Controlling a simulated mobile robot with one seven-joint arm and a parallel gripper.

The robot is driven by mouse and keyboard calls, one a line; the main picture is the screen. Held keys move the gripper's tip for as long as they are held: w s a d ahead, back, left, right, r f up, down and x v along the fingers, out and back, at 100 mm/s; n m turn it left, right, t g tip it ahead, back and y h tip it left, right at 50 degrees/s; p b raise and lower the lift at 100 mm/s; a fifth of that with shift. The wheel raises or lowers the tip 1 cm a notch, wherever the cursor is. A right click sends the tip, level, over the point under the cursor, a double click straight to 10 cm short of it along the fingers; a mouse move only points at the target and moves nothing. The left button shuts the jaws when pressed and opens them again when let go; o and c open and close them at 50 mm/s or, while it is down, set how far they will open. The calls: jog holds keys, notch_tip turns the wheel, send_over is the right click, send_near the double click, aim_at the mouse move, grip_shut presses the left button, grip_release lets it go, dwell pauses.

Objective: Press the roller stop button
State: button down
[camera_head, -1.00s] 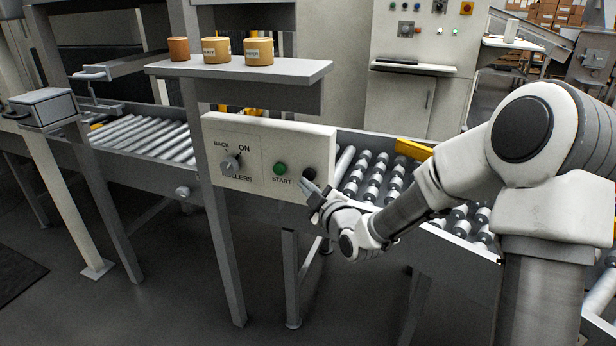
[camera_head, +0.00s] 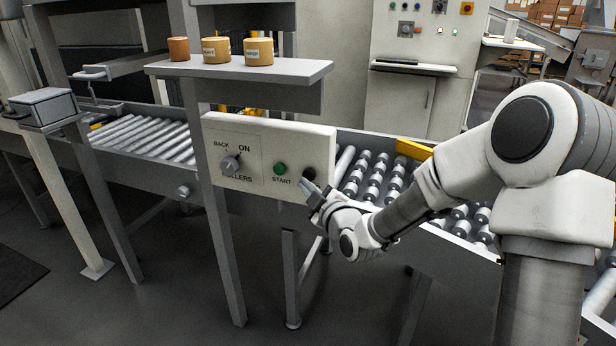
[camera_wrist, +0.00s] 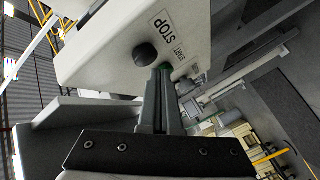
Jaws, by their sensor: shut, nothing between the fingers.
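The roller control panel (camera_head: 218,140) is a pale box with a rotary knob, a green START button (camera_head: 280,168) and a dark stop button (camera_head: 309,173) at its right end. In the wrist view the black stop button (camera_wrist: 145,54) sits by the word STOP, and the panel (camera_wrist: 105,55) appears tilted. My gripper (camera_head: 303,186) is shut and empty, with its tips close in front of the panel just below and left of the stop button. In the wrist view the shut fingers (camera_wrist: 162,75) point at the panel beside the black button, partly covering the green button. Contact cannot be told.
A grey shelf (camera_head: 300,70) with several tan containers (camera_head: 216,50) is above the panel. Roller conveyors run left (camera_head: 140,135) and right (camera_head: 372,178) of it. A grey post (camera_head: 222,240) stands below the panel's left part. Open floor lies in front.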

jog(key=shift+w, duration=0.1)
dwell(0.3)
jog(key=shift+w+d+b, duration=0.1)
jog(key=shift+w+b, duration=0.2)
jog(key=shift+b, duration=0.05)
jog(key=shift+w+d, duration=0.2)
jog(key=shift+w, duration=0.25)
dwell(0.8)
jog(key=shift+s+b, duration=0.1)
jog(key=shift+b, duration=0.2)
jog(key=shift+s+a+b, duration=0.3)
jog(key=shift+s+b, duration=0.05)
jog(key=shift+s, duration=0.4)
jog(key=s, duration=0.1)
jog(key=s+a+b, duration=0.1)
jog(key=s, duration=0.1)
jog(key=s+b, duration=0.1)
jog(key=shift+s+a, duration=0.35)
